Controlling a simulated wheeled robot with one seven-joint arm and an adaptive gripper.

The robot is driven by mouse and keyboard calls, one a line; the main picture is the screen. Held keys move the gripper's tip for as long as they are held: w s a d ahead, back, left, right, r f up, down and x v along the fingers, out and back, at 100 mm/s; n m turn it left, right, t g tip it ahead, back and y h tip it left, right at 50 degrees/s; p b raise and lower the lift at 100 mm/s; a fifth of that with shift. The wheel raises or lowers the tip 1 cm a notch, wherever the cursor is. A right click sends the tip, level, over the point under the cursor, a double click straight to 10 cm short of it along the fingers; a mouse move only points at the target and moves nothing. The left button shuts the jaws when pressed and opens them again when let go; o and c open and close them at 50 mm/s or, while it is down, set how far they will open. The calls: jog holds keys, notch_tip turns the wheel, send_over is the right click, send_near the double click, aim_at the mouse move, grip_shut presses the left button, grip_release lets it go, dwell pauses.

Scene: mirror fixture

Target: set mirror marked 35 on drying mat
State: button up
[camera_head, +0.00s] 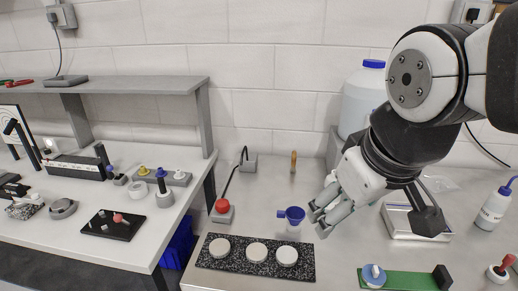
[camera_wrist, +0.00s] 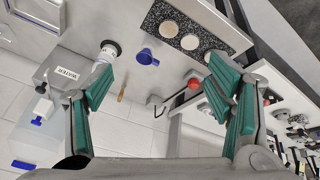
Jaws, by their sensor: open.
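A white round piece with a dark ring (camera_wrist: 108,49) shows beyond the left finger. I cannot read a 35 mark or tell which thing is the drying mat.
A red knob on a grey base (camera_head: 222,211) stands left of the cup. A green strip (camera_head: 410,281) with a blue round piece (camera_head: 374,275) lies front right, near a wash bottle (camera_head: 493,207). A wooden-handled tool (camera_head: 293,162) is behind. A shelf (camera_head: 130,88) overhangs the left bench.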

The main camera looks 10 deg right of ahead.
jog(key=s+m, duration=0.1)
jog(key=s, duration=0.1)
jog(key=s+m, duration=0.1)
jog(key=shift+s+a+r+m+t+y, duration=0.2)
jog(key=shift+r+m+t+y, duration=0.1)
jog(key=shift+t, duration=0.1)
dwell(1.1)
